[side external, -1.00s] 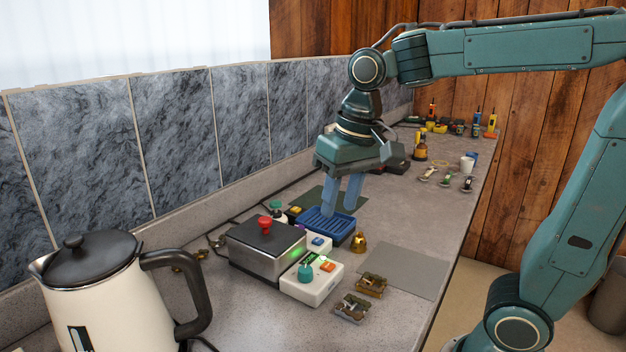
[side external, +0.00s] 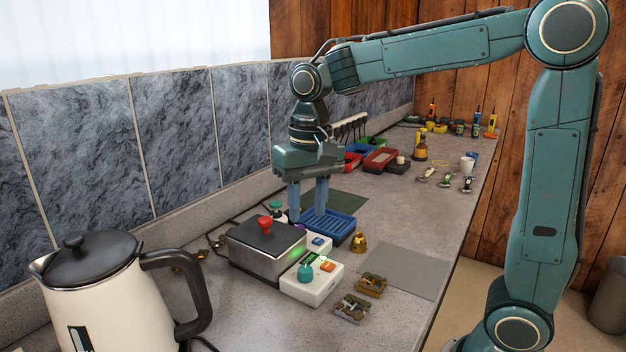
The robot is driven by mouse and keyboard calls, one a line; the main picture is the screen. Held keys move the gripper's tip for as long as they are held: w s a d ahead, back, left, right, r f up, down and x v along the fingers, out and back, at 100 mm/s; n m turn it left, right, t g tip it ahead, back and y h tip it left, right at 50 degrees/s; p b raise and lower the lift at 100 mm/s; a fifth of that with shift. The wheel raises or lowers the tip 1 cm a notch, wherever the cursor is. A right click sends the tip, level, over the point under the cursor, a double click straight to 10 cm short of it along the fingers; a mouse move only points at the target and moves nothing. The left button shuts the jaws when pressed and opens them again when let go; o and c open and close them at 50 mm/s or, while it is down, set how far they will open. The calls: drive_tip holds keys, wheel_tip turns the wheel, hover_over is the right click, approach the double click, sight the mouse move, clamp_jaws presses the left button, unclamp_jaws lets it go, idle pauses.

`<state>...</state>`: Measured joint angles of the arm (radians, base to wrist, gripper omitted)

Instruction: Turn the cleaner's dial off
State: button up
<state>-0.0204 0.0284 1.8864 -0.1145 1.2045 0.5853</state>
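A metal box with a black lid (side external: 270,233) and a red knob (side external: 265,223) on top stands on the counter, and a green light glows on its side. It looks like the cleaner. Against its right side is a white control unit (side external: 313,290) with a round teal dial (side external: 305,272), an orange switch (side external: 327,267) and a small green-lit patch. The dial's exact setting is too small to read. My gripper (side external: 308,214) points down behind the box, with its two fingers apart and nothing visible between them. Its fingertips are near a blue ribbed tray, apart from the dial.
A second white unit with a blue button (side external: 317,241) sits behind the first. The blue tray (side external: 343,234), a small brass bell (side external: 359,243) and two brass pieces (side external: 371,286) are close by. A large kettle (side external: 95,290) stands front left. A grey mat (side external: 405,270) lies bare at right.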

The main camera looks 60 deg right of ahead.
sight(306, 268)
drive_tip(key=f, duration=1.2)
drive_tip(key=shift+w+a+f, duration=0.1)
drive_tip(key=shift+a+f, duration=0.15)
drive_tip(key=c, duration=0.7)
